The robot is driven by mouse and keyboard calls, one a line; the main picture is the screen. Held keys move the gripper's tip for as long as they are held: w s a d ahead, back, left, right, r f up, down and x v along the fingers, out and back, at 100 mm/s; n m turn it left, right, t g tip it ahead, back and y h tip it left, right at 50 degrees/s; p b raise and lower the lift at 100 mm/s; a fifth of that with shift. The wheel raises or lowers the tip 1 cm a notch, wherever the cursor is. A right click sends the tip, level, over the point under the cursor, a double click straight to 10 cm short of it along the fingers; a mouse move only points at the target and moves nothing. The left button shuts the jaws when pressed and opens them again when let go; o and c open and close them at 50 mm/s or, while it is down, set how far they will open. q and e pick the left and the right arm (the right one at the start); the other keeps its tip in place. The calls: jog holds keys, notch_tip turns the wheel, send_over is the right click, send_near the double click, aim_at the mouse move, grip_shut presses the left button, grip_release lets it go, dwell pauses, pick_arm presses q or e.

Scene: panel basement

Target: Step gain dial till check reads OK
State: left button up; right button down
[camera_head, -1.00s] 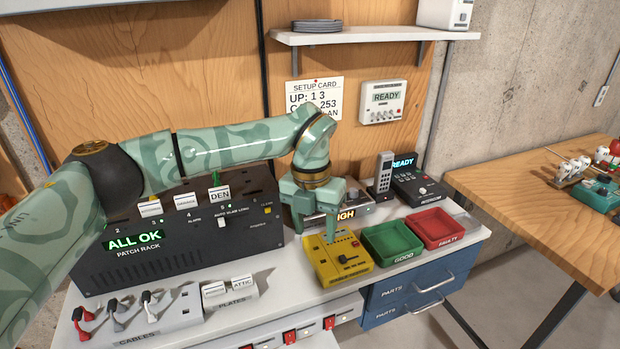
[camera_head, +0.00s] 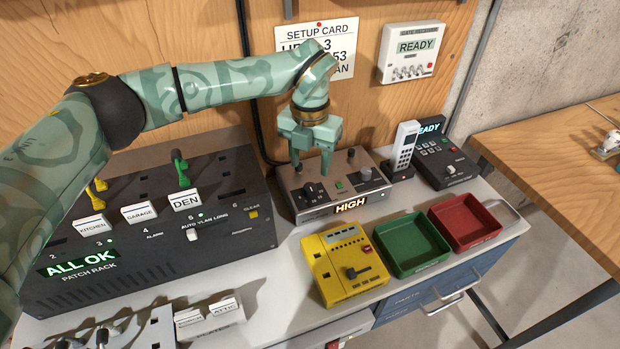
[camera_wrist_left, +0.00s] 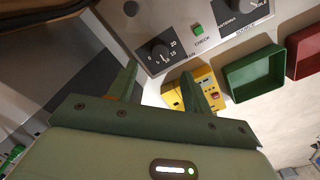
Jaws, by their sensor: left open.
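The grey amplifier box (camera_head: 325,206) stands on the bench right of the patch rack. Its display reads HIGH (camera_head: 350,206). Its gain dial (camera_head: 310,191) is a black knob at the left of its sloped face; the dial (camera_wrist_left: 159,52) also shows in the left wrist view, with numbers around it. A green check button (camera_wrist_left: 198,29) sits to its right. My left gripper (camera_head: 311,166) is open and empty, pointing down above the box near the dial. In the left wrist view its fingers (camera_wrist_left: 160,85) are apart, with the dial beyond the tips. My right gripper does not show.
The black patch rack (camera_head: 150,230) reads ALL OK at the left. A yellow tester (camera_head: 325,283), a green tray (camera_head: 388,260) and a red tray (camera_head: 488,240) lie in front and right. A handset (camera_head: 404,147) and intercom (camera_head: 445,160) stand behind.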

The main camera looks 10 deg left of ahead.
aim_at(310, 186)
pick_arm(q)
notch_tip(310, 186, down, 7)
jog(key=shift+w, duration=0.1)
jog(key=c, duration=1)
